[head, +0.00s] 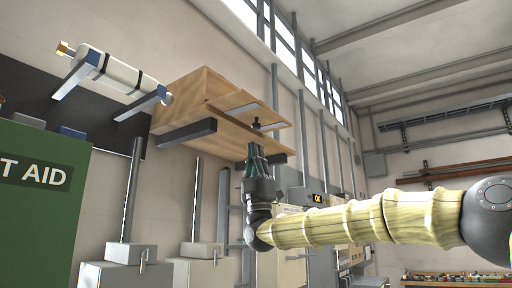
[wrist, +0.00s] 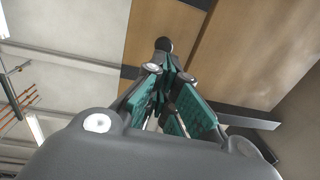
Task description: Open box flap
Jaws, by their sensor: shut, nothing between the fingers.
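A wooden box (head: 188,95) sits high on dark wall brackets in the head view. Its wooden flap (head: 246,106) on the front face stands slightly out from the box and carries a small black knob (head: 256,122).
Dark brackets (head: 187,132) stick out under the box. A white cylinder (head: 120,73) rests on brackets to the left. A green first aid cabinet (head: 40,195) stands at the lower left. Grey cabinets (head: 203,268) with upright posts stand below. Open air lies to the right of the box.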

